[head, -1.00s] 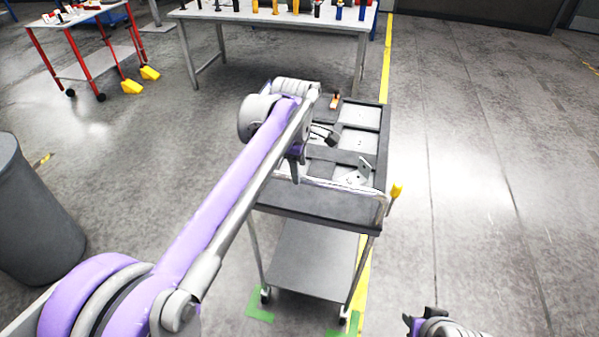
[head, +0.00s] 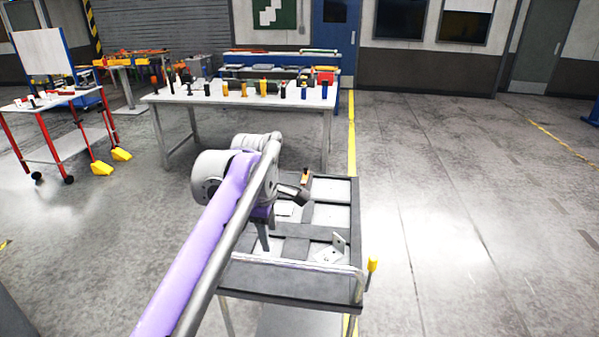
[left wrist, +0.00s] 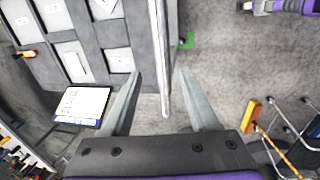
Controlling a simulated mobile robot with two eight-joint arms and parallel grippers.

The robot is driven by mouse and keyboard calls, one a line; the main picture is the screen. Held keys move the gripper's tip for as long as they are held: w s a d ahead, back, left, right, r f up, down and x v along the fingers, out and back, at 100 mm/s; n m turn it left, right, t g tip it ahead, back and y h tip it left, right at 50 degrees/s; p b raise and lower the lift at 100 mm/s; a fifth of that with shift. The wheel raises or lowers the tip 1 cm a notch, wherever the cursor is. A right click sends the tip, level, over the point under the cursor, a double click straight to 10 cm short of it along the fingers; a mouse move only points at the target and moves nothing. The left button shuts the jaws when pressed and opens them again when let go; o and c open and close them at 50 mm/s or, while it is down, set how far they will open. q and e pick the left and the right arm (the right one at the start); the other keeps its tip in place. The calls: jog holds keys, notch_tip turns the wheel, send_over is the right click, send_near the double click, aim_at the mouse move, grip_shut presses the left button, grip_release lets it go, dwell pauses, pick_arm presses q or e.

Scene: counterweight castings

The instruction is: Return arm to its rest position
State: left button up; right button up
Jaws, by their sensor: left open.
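My left gripper (head: 264,238) hangs over the left side of the dark cart (head: 290,283) in the head view, its arm reaching in from the lower left. In the left wrist view its two grey fingers (left wrist: 160,70) are spread apart with nothing between them. The cart's rail (left wrist: 161,60) shows beyond that gap. A purple and grey part of what looks like my right arm (left wrist: 285,6) is at the top right edge of that view; its fingers are not clear. The right arm is outside the head view.
The cart top has compartments with pale plates, a metal bracket (head: 331,250) and a small orange item (head: 305,175). A yellow-tipped lever (head: 372,265) is at its right corner. A grey table (head: 235,101) with several items stands behind. The floor at right is clear.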

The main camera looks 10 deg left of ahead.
pick_arm(q)
jog(key=s+a+f+m+t, duration=0.2)
jog(key=s+f+m, duration=0.6)
jog(key=s, duration=0.4)
jog(key=s+a+f+m+t, duration=0.1)
jog(key=s+a+f+m, duration=0.1)
jog(key=s+f+m, duration=0.7)
jog(key=s+f, duration=0.2)
jog(key=s, duration=0.1)
jog(key=shift+t, duration=0.4)
jog(key=shift+s, duration=0.1)
pick_arm(e)
jog(key=shift+c, duration=0.3)
